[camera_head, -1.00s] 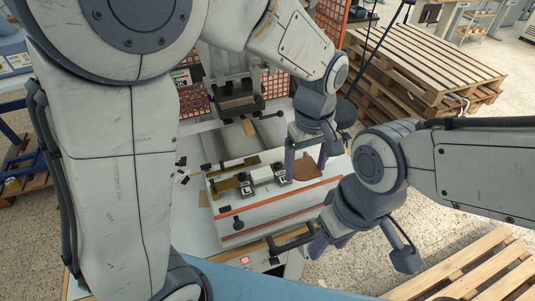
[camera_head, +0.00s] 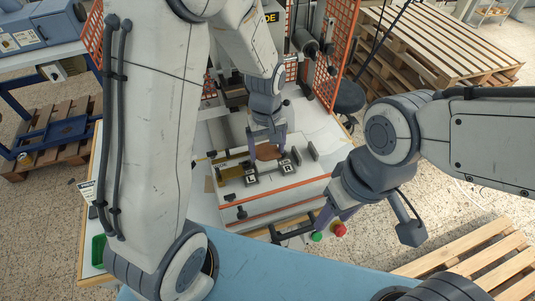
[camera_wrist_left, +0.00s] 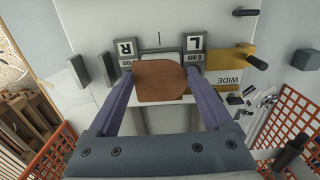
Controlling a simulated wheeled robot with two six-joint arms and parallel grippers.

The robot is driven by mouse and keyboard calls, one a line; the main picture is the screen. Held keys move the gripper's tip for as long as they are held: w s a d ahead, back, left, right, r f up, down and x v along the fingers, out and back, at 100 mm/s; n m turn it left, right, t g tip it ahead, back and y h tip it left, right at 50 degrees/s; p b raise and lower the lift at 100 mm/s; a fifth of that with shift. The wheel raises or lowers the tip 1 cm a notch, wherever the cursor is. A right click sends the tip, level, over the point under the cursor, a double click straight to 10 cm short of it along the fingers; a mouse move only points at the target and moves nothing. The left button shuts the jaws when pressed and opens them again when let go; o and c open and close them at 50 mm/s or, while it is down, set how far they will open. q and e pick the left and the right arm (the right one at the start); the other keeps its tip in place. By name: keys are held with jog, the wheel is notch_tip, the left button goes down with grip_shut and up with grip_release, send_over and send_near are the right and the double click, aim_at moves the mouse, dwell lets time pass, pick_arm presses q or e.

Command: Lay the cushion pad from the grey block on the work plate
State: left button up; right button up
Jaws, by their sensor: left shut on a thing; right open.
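The brown cushion pad (camera_head: 267,151) is between the fingers of my left gripper (camera_head: 268,137). In the left wrist view the pad (camera_wrist_left: 158,82) is held flat between both fingertips (camera_wrist_left: 160,90). It lies over the near part of a pale plate (camera_wrist_left: 160,55) between the blocks marked R (camera_wrist_left: 127,50) and L (camera_wrist_left: 192,45); I cannot tell whether it touches. Two grey upright blocks (camera_head: 313,151) (camera_head: 296,155) stand to the right of the marked blocks in the head view. My right gripper (camera_head: 328,219) is open and empty at the front right.
A yellow plate marked WIDE (camera_wrist_left: 232,68) lies beside the L block. A green button (camera_head: 316,237) and a red button (camera_head: 340,230) are just below my right gripper. Orange mesh guards (camera_head: 327,75) flank the press. The white table is clear at the right.

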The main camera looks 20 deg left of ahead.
aim_at(267, 154)
pick_arm(q)
notch_tip(267, 154, down, 3)
jog(key=shift+s+f+p, duration=0.1)
jog(key=shift+f+p, duration=0.05)
jog(key=shift+p, duration=0.5)
jog(key=shift+f, duration=0.25)
jog(key=shift+f, duration=0.15)
jog(key=o, duration=1.1)
jog(key=shift+c, duration=0.2)
